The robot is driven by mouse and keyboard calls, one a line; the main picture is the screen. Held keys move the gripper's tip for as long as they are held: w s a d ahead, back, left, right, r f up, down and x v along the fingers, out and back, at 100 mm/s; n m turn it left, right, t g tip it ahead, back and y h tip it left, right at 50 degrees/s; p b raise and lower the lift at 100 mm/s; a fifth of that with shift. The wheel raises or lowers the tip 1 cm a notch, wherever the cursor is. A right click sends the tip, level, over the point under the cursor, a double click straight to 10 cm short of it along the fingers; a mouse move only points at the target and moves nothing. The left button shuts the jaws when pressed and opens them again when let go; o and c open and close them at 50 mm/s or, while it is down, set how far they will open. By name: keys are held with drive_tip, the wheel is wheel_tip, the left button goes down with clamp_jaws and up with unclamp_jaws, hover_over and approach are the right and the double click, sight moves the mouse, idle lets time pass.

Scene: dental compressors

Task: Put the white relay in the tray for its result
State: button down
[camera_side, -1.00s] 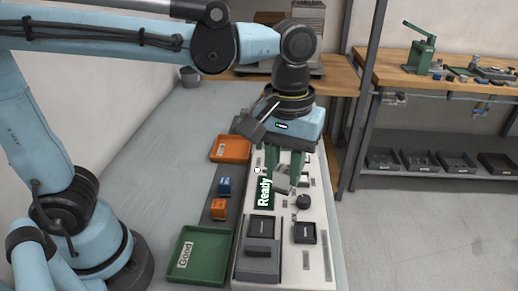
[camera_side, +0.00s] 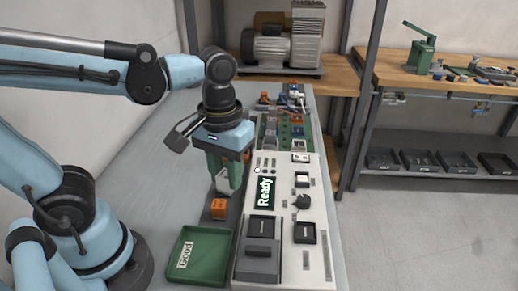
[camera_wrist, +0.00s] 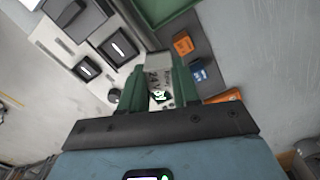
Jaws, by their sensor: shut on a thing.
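My gripper (camera_side: 228,186) is shut on the white relay, over the dark strip on the left of the test panel. The relay (camera_wrist: 158,63) shows pale between the green fingers in the wrist view; in the side view the fingers mostly hide it. The green tray (camera_side: 182,282) marked "Good" lies in front of the gripper, and its edge shows at the top of the wrist view. The orange tray (camera_wrist: 228,96) is partly seen in the wrist view; in the side view my gripper hides it. The panel display (camera_side: 264,193) reads "Ready".
An orange block (camera_side: 219,208) sits on the dark strip below the gripper. A blue block (camera_wrist: 198,72) beside it shows in the wrist view. The white panel (camera_side: 318,262) has a black knob (camera_side: 303,201) and dark sockets. The grey table to the left is clear.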

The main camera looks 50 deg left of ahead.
sight(222, 183)
drive_tip(key=shift+s+d+f+n, duration=0.3)
drive_tip(key=shift+s+f+n, duration=0.45)
drive_tip(key=shift+s+f, duration=0.95)
drive_tip(key=shift+s+d+f+n, duration=0.35)
drive_tip(key=shift+s+f+n, duration=0.6)
drive_tip(key=shift+f, duration=1.1)
drive_tip(key=shift+s+d+f+n, duration=0.3)
drive_tip(key=shift+s+f+n, duration=0.2)
drive_tip(key=shift+s+f, duration=1.3)
drive_tip(key=shift+w+f, duration=0.15)
drive_tip(key=shift+f, duration=0.05)
drive_tip(key=c, duration=0.8)
unclamp_jaws()
drive_tip(key=w+a+r+m+t, duration=0.1)
drive_tip(key=w+r, duration=0.1)
drive_tip(key=w+a+r+m+t, duration=0.1)
drive_tip(key=w+r+m, duration=0.1)
drive_tip(key=w+r, duration=0.1)
drive_tip(key=w+a+r+m+t, duration=0.1)
drive_tip(key=w+r+t, duration=0.1)
drive_tip(key=w+r, duration=0.1)
drive_tip(key=shift+r+m+h, duration=0.1)
drive_tip(key=shift+m+h, duration=0.2)
drive_tip(key=shift+m, duration=0.1)
drive_tip(key=w+a+r+m+t, duration=0.2)
drive_tip(key=w+a, duration=0.1)
drive_tip(key=w+a+r+m+t, duration=0.1)
drive_tip(key=w+m, duration=0.1)
drive_tip(key=shift+a+r, duration=0.2)
